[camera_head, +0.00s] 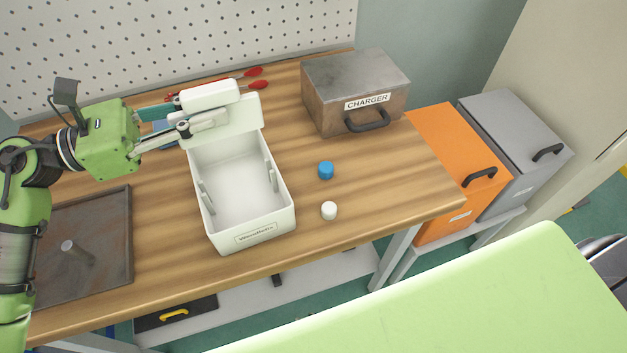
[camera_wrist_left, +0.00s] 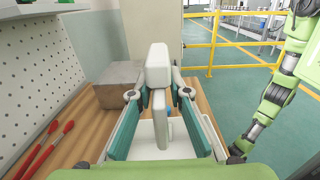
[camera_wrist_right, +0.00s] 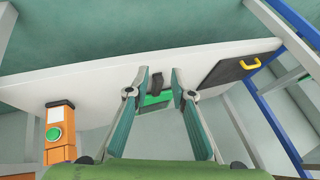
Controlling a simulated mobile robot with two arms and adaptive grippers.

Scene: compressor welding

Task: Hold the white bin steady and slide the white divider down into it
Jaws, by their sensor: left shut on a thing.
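The white bin (camera_head: 246,222) stands on the wooden table, open at the top, with short upright ribs inside its side walls. The white divider (camera_head: 232,123) has a thick grip bar along its top. My left gripper (camera_head: 207,116) is shut on the divider, holding it upright at the bin's far end. Whether its lower edge is inside the bin is hidden. The divider (camera_wrist_left: 158,66) appears nearly edge-on between the fingers in the left wrist view, with the bin (camera_wrist_left: 148,152) below. My right gripper (camera_wrist_right: 160,78) is open and empty, away from the bin, and outside the head view.
A blue cap (camera_head: 326,170) and a white cap (camera_head: 329,210) lie right of the bin. A metal charger box (camera_head: 345,75) stands behind them. Red-handled tools (camera_head: 257,85) lie behind the bin. A dark metal plate (camera_head: 105,225) lies left. The right wrist view shows a low shelf (camera_wrist_right: 95,85).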

